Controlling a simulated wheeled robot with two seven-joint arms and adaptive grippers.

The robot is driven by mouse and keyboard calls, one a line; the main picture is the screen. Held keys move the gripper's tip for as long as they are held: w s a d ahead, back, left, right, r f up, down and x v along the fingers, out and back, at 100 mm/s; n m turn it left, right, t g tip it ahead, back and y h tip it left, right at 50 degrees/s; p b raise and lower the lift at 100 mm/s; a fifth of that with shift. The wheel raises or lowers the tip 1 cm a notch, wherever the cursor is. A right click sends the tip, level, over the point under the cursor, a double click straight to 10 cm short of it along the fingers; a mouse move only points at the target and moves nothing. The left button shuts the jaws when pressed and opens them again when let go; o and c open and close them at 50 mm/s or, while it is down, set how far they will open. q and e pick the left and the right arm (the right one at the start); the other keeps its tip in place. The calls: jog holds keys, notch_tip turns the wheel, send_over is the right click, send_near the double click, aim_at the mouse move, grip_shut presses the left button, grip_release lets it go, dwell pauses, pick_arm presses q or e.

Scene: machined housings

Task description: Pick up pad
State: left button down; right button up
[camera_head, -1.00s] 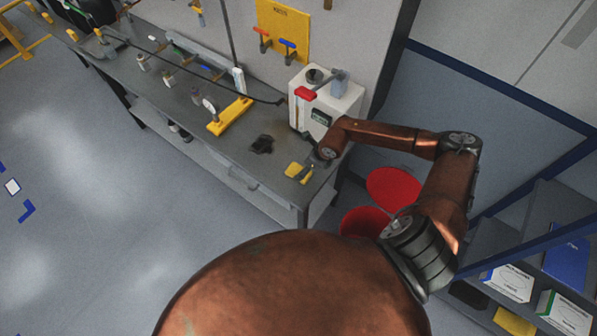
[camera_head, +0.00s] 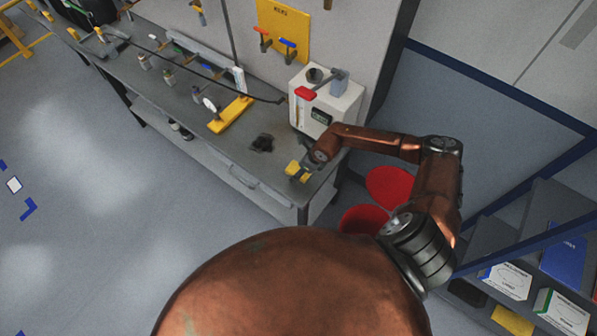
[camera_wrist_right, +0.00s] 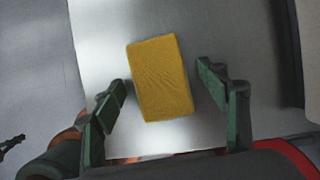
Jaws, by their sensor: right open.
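The pad is a yellow, textured rectangular block (camera_wrist_right: 160,78) on the grey bench top. In the head view the pad (camera_head: 292,167) lies near the bench's front right corner, partly covered by my gripper. My right gripper (camera_wrist_right: 165,92) is open, with one green-padded finger on each side of the pad. Gaps show between the pad and both fingers, and it is not held. In the head view my right gripper (camera_head: 305,171) is small and dark over the pad. My left gripper is not in view.
A white machine with a red part (camera_head: 325,105) stands on the bench (camera_head: 226,160) behind my gripper. A dark object (camera_head: 262,143) and a yellow stand with a dial (camera_head: 230,115) are to the left. Red bins (camera_head: 392,188) stand right of the bench.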

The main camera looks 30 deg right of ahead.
jog(key=shift+f, duration=0.1)
dwell(0.3)
jog(key=c, duration=1.1)
jog(key=shift+o, duration=0.2)
